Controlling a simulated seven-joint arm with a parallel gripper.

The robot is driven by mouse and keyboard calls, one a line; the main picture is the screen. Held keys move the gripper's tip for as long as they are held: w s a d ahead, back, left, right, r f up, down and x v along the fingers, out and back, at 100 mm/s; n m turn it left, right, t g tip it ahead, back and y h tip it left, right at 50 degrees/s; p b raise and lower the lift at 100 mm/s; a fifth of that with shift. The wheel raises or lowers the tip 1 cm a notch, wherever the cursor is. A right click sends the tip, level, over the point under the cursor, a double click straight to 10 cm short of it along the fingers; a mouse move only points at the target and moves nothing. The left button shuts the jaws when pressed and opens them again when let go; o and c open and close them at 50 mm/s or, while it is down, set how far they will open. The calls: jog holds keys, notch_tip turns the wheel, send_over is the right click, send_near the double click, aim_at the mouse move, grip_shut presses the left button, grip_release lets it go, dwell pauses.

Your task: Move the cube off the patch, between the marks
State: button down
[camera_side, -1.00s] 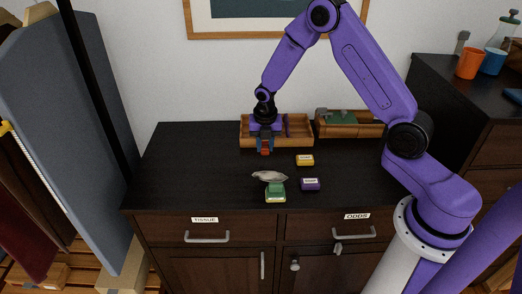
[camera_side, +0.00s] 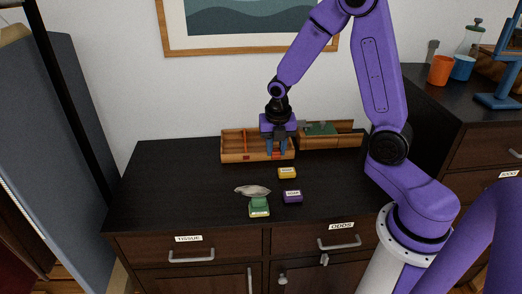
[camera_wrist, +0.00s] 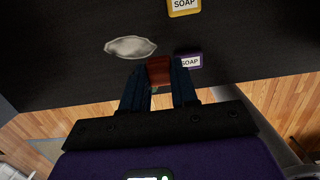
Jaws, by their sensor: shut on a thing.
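The cube, a red-brown block (camera_wrist: 159,70), sits between my two blue fingers in the wrist view. My gripper (camera_side: 276,150) is shut on it, over the right part of a divided wooden tray (camera_side: 231,157) in the side view. There the fingers largely hide the cube, and I cannot tell whether it touches the tray. I cannot make out the marks clearly.
A second wooden tray (camera_side: 350,140) with a green thing adjoins on the right. In front lie a yellow soap box (camera_side: 287,173), a purple soap box (camera_side: 292,197) and a green tissue box (camera_side: 259,207) with grey tissue. The dresser top (camera_side: 170,185) is clear at left.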

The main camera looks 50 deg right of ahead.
jog(key=w+d, duration=0.5)
jog(key=d, duration=0.3)
send_near(257, 150)
jog(key=shift+s+f, duration=0.35)
jog(key=shift+f, duration=0.25)
jog(key=shift+w+d+f, duration=0.15)
jog(key=shift+w+f, duration=0.35)
jog(key=shift+f, duration=1.7)
jog(key=shift+f, duration=0.1)
jog(key=c, duration=1.1)
grip_release()
jog(key=shift+c, duration=0.2)
